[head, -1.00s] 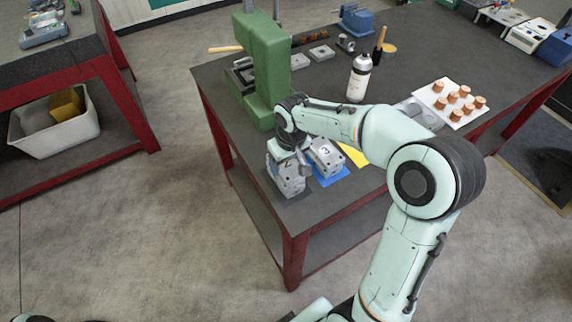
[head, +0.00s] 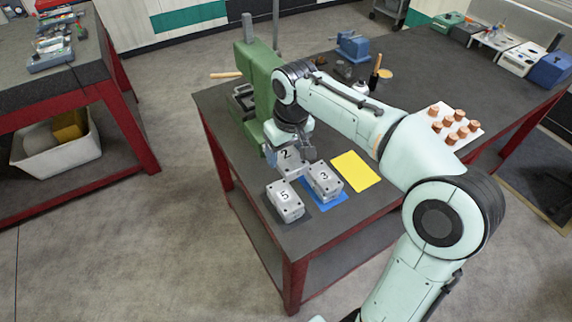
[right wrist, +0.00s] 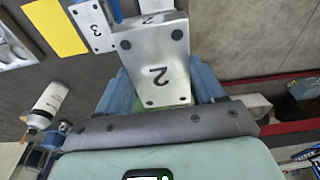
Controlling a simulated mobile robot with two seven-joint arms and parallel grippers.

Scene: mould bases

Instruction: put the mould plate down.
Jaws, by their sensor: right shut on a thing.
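The grey mould plate marked 2 (head: 288,161) is held by my right gripper (head: 287,147), near the green press. In the right wrist view the plate (right wrist: 157,70) sits between the two blue fingers, which are shut on its sides. In the head view it appears just behind the block marked 5 (head: 285,201) and up-left of the block marked 3 (head: 323,181). Whether its underside touches the table or hangs above it cannot be told. My left gripper is not in view.
A blue mat (head: 333,199) lies under block 3, with a bare yellow mat (head: 355,171) to its right. The green press (head: 262,75) stands close behind the gripper. A white board (head: 472,137) with copper pieces lies at the right of the dark table (head: 225,110).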

